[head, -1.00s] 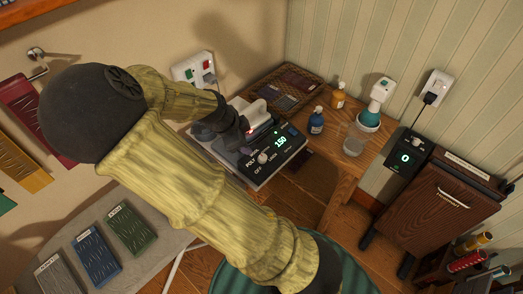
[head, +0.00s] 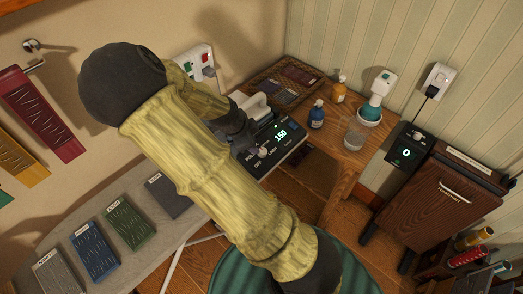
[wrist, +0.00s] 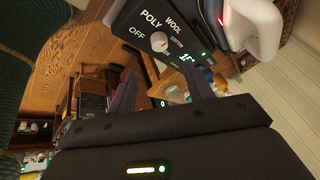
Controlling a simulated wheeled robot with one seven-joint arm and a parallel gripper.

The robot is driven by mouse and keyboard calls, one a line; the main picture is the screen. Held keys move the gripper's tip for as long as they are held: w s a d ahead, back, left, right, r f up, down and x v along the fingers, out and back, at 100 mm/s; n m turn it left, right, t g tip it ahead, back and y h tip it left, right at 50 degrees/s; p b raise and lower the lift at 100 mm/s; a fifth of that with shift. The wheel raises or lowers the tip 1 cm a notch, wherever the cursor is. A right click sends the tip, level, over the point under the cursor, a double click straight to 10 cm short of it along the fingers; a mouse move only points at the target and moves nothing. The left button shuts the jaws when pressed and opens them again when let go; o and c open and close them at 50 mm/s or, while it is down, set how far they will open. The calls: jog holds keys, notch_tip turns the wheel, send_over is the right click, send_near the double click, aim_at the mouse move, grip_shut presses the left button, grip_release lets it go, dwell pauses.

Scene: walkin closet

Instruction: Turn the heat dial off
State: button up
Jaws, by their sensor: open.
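The heat dial (head: 264,152) is a small pale knob on a black control panel (head: 284,143) with a green display reading 150. In the wrist view the dial (wrist: 159,41) sits near the top centre, among the labels OFF, POLY, WOOL and COTTON. Its exact pointer setting is too small to tell. My gripper (wrist: 162,92) is open and empty, its two dark fingers apart below the dial in that view and not touching it. In the head view my arm hides most of the gripper. A white-handled iron (head: 252,103) stands on the panel's unit, close beside the dial.
A wooden press (head: 436,195) with a display reading 0 stands right.

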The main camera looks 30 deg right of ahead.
aim_at(263, 151)
jog(key=x, duration=1)
jog(key=shift+w+d+f+b, duration=0.15)
jog(key=shift+f+b, duration=0.15)
jog(key=c, duration=1)
